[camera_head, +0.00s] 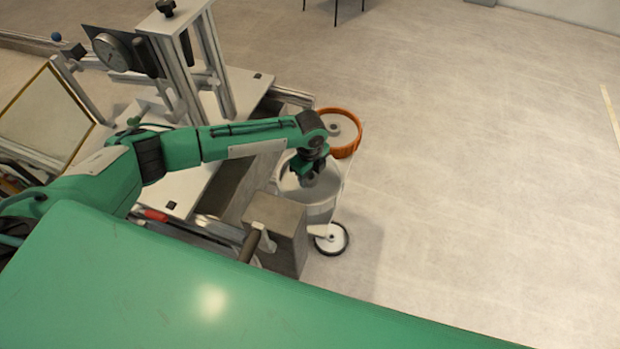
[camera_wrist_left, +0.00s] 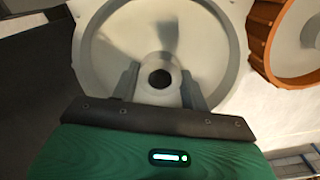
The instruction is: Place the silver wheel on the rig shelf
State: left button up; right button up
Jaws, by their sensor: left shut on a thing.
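The silver wheel (camera_head: 322,201) is a pale grey, wide-rimmed wheel beside the right end of the rig in the head view. In the left wrist view the same wheel (camera_wrist_left: 112,45) fills the upper middle, with a dark hole in its hub. My left gripper (camera_head: 309,174) points down over it. In the wrist view its two fingers (camera_wrist_left: 161,88) are shut on the hub, one on each side. The rig has a white flat shelf-like top (camera_head: 186,184) to the left of the wheel, partly hidden under my left arm. My right gripper is not in view.
An orange wheel (camera_head: 351,146) is close behind the silver wheel, and also shows in the wrist view (camera_wrist_left: 266,38). A grey block (camera_head: 276,218) and a small caster (camera_head: 331,239) are in front. The rig's upright frame (camera_head: 215,62) and gauge (camera_head: 110,52) stand behind my arm. Open floor lies right.

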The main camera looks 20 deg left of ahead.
pick_arm(q)
jog(key=shift+f+p, duration=0.55)
jog(key=shift+f, duration=1.5)
jog(key=o, duration=1)
jog(key=shift+o, duration=0.2)
notch_tip(320, 180, up, 12)
jog(key=b, duration=0.4)
